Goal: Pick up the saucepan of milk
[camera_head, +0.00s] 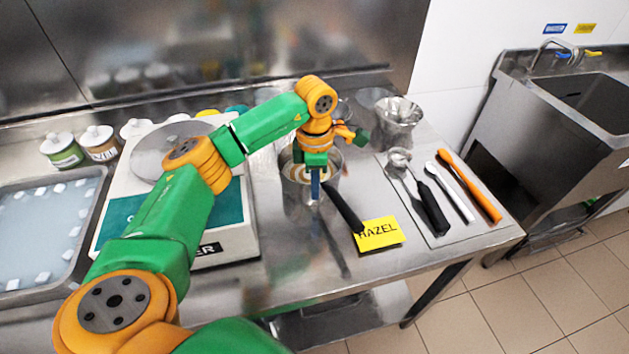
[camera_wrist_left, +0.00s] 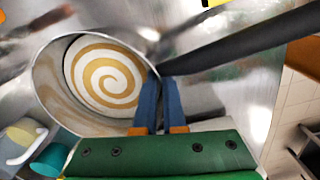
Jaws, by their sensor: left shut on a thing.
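The saucepan (camera_head: 332,180) is metal with a long black handle (camera_head: 345,208) pointing toward the front right. It also shows in the left wrist view (camera_wrist_left: 48,82), upright or nearly so, with a white and tan spiral (camera_wrist_left: 106,76) inside. My left gripper (camera_head: 315,186) comes down from above at the pan's near side. In the left wrist view its blue fingers (camera_wrist_left: 160,100) are close together on the pan's rim, beside the base of the handle. I cannot tell whether the pan's bottom touches the table. My right gripper is not in view.
A yellow HAZEL card (camera_head: 380,233) lies by the handle's end. A mat with several utensils (camera_head: 432,208) and a metal vessel (camera_head: 398,115) are to the right. A scale (camera_head: 228,215) and a tray (camera_head: 92,222) stand left. The table front below the pan is clear.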

